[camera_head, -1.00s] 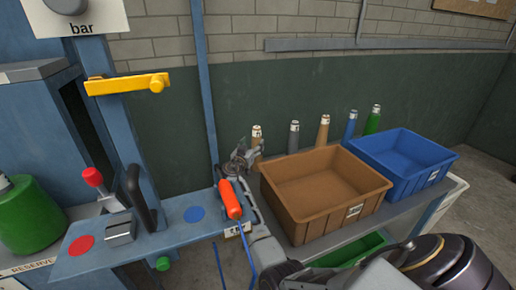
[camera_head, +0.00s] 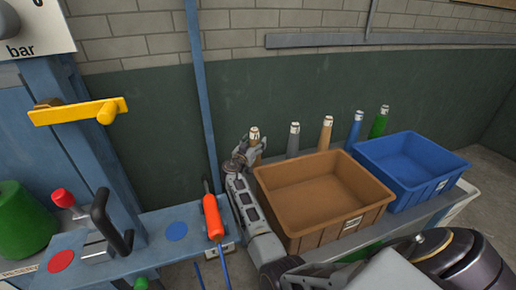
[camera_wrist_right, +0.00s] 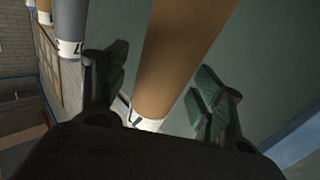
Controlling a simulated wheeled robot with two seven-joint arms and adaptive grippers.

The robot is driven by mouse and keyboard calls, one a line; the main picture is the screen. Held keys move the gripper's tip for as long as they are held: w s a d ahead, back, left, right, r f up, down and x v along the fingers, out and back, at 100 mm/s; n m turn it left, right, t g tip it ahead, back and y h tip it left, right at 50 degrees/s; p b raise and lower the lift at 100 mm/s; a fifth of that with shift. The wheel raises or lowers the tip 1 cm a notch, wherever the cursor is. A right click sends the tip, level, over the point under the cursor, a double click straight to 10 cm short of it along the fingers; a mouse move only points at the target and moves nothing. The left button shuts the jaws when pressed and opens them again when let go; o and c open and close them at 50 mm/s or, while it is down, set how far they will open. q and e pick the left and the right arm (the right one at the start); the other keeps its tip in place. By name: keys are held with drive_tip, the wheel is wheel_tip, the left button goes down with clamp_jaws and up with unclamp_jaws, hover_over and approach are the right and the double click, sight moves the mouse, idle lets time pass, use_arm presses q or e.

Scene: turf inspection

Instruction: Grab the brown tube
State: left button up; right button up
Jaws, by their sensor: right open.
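The brown tube (camera_head: 254,134) with a white top band stands upright at the left end of a row of tubes behind the brown bin. My right gripper (camera_head: 247,150) is at this tube, its fingers near the upper part. In the right wrist view the brown tube (camera_wrist_right: 176,60) lies between the two spread fingers of the right gripper (camera_wrist_right: 160,88), with a visible gap on the right side. The grip is open. My left gripper is not in view.
A grey tube (camera_head: 293,140), a tan tube (camera_head: 326,132), a blue tube (camera_head: 355,128) and a green tube (camera_head: 379,122) stand to the right. The brown bin (camera_head: 330,232) and blue bin (camera_head: 425,188) are in front. An orange-handled tool (camera_head: 213,217) is left of my arm.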

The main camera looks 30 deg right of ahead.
drive_tip(key=shift+a+r, duration=0.2)
drive_tip(key=shift+r, duration=0.05)
drive_tip(key=shift+d+f, duration=0.1)
drive_tip(key=shift+c, duration=0.5)
drive_tip(key=c, duration=1)
